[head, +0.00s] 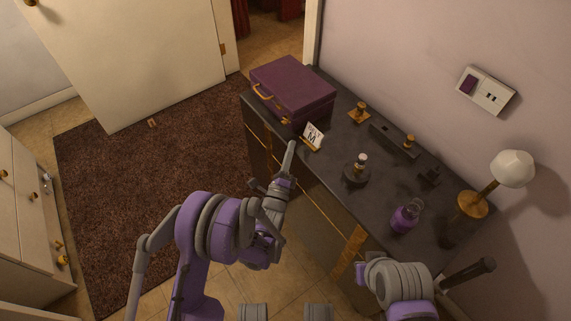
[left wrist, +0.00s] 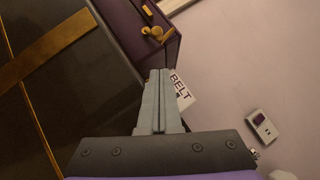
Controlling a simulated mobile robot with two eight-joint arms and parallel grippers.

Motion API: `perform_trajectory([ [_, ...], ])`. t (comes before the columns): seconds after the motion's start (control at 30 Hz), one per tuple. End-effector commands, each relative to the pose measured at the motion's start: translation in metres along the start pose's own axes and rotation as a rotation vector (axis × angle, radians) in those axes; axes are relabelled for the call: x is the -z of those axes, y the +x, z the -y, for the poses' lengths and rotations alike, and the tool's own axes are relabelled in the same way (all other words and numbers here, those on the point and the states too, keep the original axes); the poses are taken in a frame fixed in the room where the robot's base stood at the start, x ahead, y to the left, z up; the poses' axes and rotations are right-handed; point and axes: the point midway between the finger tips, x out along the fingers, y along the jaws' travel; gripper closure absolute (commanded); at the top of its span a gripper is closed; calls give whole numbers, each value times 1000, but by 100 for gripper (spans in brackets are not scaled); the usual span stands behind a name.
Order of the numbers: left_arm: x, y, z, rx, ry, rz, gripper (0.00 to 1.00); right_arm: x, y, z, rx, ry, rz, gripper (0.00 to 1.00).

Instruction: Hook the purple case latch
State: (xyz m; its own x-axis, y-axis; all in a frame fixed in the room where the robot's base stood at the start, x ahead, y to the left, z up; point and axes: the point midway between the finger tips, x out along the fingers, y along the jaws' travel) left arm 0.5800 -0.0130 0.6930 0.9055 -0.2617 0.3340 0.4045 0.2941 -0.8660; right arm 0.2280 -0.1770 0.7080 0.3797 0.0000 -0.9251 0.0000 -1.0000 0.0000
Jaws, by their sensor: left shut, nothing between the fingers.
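The purple case (head: 292,88) stands closed at the far end of the dark dresser. It has a gold handle (head: 263,91) and a gold latch (head: 285,121) on its front side. In the left wrist view the gold latch (left wrist: 154,32) shows on the case's side (left wrist: 128,22), above the fingertips. I cannot tell whether it is hooked. My left gripper (head: 292,146) is shut and empty, in front of the dresser edge below the latch and apart from it. Its closed fingers also show in the left wrist view (left wrist: 158,75). My right gripper's fingers are not visible.
The dresser top (head: 338,130) also holds a white card (head: 313,135) close to the left gripper, gold and dark stands, a purple bottle (head: 405,217) and a lamp (head: 511,170). A wall socket (head: 486,91) is at right. A brown rug (head: 150,170) covers the floor at left.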

Motion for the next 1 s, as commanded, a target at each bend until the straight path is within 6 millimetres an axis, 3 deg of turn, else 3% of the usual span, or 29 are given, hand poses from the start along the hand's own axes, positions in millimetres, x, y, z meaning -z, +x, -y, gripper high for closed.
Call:
perform_trajectory([
  [0.1, -10, 18, 0, -1, 3, 1, 100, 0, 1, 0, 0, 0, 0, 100],
  [0.3, -25, 32, 0, 0, 1, 0, 100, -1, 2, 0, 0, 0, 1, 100],
  [1.0, -30, 37, 4, -27, -30, 0, 100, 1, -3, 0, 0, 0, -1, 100],
])
